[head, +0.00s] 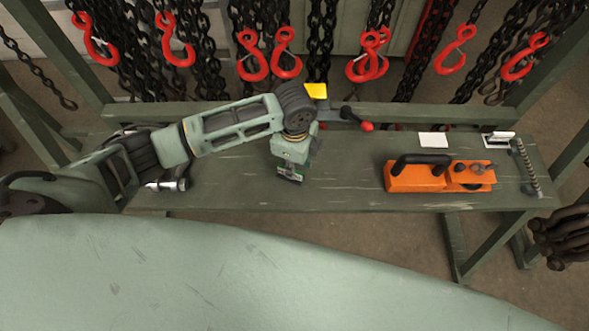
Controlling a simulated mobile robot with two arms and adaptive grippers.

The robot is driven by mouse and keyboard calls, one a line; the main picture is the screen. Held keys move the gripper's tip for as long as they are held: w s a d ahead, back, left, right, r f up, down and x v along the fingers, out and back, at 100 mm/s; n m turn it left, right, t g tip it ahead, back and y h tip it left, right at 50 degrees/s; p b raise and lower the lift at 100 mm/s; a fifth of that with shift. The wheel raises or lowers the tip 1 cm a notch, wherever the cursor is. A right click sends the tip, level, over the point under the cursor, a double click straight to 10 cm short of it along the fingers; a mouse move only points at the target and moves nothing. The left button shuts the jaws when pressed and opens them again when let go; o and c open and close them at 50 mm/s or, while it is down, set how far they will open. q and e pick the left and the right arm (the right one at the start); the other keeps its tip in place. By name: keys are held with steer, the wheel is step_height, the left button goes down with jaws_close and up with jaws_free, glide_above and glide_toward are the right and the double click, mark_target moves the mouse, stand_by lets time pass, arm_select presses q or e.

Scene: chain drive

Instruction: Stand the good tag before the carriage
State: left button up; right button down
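My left gripper (289,177) points down over the middle of the green bench, left of the orange device. Its fingertips are small and dark, and I cannot tell whether they are apart or hold anything. A yellow piece (316,90) shows just behind my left wrist, partly hidden; I cannot tell if it is a tag. A blank white card (433,140) lies flat behind the orange device (415,179), which has a black handle and may be the carriage. A small white piece with a dark stripe (498,138) is at the back right.
The green bench (235,197) is clear between my gripper and the orange device. A red-knobbed lever (366,126) stands near the back edge. A metal cylinder (172,184) lies at left and a spring-like rod (527,167) at right. Chains with red hooks (250,62) hang behind.

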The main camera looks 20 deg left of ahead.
arm_select(q)
step_height(320, 180, up, 8)
